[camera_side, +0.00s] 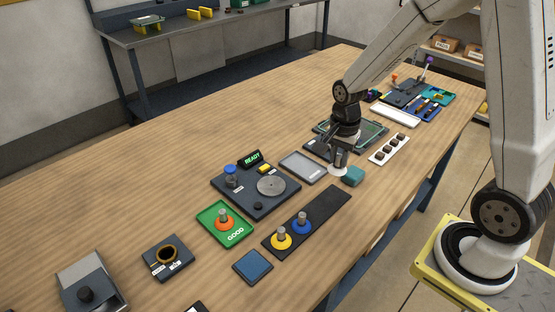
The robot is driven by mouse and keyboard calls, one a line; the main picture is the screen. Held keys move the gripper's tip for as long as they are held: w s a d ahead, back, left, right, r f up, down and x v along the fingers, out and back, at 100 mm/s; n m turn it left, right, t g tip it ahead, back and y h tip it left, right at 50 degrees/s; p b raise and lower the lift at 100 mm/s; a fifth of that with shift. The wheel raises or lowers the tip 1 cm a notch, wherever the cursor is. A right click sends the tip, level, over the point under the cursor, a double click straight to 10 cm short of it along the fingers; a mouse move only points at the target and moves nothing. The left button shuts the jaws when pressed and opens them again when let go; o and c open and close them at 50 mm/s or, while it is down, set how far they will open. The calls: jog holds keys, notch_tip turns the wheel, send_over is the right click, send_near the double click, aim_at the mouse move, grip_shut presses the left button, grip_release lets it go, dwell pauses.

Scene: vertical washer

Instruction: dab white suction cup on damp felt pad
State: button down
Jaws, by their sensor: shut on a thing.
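My gripper (339,156) points down over the middle of the table and is shut on the white suction cup (337,171) by its stem. The cup's white disc faces down, close to the table top; I cannot tell whether it touches anything. A flat blue square pad (253,266) near the front edge looks like the felt pad. It lies well to the lower left of my gripper, apart from the cup. Whether it is damp does not show.
A teal block (353,176) is just right of the cup. A pale grey tray (300,167) lies left of it. Yellow (281,240) and blue (302,224) cups stand on a dark strip (325,208); an orange cup (224,222) stands on the green GOOD plate (240,234).

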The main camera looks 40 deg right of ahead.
jog(key=a+f+n, duration=0.2)
jog(key=a+n, duration=0.6)
jog(key=a, duration=2.1)
jog(key=shift+a+f+n, duration=0.15)
jog(key=shift+f+n, duration=0.05)
jog(key=shift+n, duration=0.2)
jog(key=shift+s+f, duration=0.1)
jog(key=shift+f, duration=2.9)
jog(key=shift+f, duration=0.6)
notch_tip(320, 180, up, 7)
dwell(0.4)
jog(key=shift+r, duration=0.1)
